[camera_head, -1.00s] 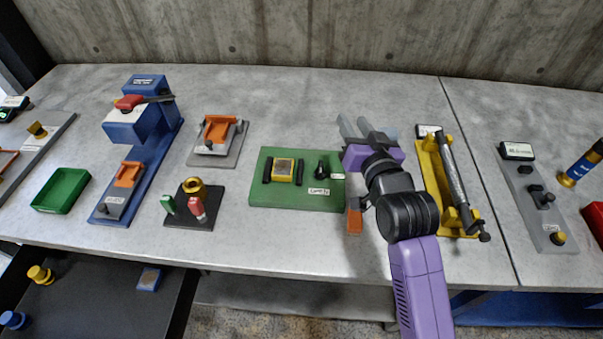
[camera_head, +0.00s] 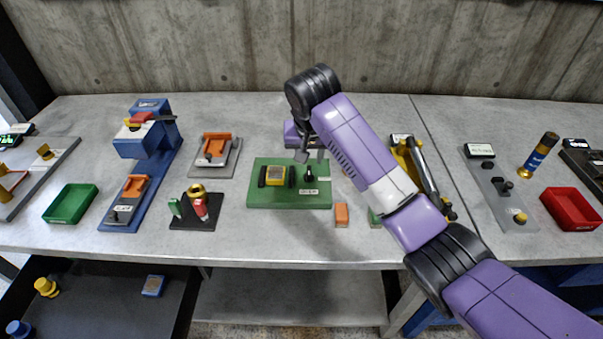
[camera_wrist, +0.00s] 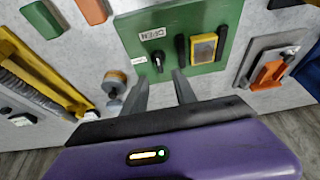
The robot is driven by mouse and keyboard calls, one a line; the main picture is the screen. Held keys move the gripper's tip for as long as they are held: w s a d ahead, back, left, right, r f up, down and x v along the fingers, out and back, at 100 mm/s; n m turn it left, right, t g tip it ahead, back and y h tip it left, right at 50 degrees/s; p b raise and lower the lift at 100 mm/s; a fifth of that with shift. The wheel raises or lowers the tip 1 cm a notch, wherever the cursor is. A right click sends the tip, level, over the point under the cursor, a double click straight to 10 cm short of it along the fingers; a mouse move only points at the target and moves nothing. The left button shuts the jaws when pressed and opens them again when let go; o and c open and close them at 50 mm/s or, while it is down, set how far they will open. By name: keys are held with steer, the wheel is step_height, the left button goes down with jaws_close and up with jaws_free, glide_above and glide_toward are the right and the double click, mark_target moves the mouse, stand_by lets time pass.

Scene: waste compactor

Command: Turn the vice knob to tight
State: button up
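The vice is a green plate (camera_head: 262,197) in the middle of the bench. A yellow block (camera_head: 275,175) sits between its two black jaws. The black knob (camera_head: 308,174) stands on the plate's right part, above a white label (camera_head: 309,192). In the wrist view the knob (camera_wrist: 158,63) shows a light pointer mark, and the label (camera_wrist: 152,34) appears to read OPEN. My gripper (camera_head: 311,155) is above and just behind the knob, pointing down. In the wrist view my gripper (camera_wrist: 160,84) has its two grey fingers apart with nothing between them, and the knob lies just beyond their tips.
An orange block (camera_head: 341,215) and a partly hidden green block (camera_head: 375,218) lie right of the plate. A yellow fixture (camera_head: 404,160) stands farther right, partly behind my arm. A black stand with small parts (camera_head: 197,212) is to the left.

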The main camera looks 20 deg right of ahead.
mark_target(309, 171)
steer(key=x, duration=0.7)
steer(key=shift+f+p, duration=0.3)
steer(key=shift+f, duration=0.15)
jaws_close()
